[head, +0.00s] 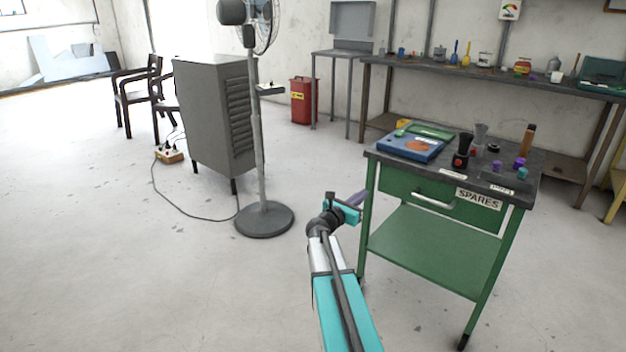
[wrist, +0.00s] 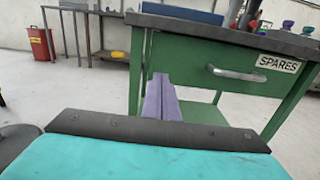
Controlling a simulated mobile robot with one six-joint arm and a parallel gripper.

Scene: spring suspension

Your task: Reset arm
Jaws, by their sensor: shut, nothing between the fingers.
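My gripper (head: 357,197) is in front of the left side of the green workbench cart, below its top. In the wrist view my gripper's purple fingers (wrist: 161,98) lie side by side, shut, with nothing between them. They point toward the cart's drawer side and appear apart from it, though the exact gap cannot be told. My teal arm reaches up from the bottom of the head view.
The green cart (head: 430,240) has a drawer marked SPARES and carries a blue case (head: 408,147) and several small items. A pedestal fan (head: 264,220) and a grey cabinet (head: 215,110) stand left. A cable (head: 190,216) lies on the floor. The left foreground floor is clear.

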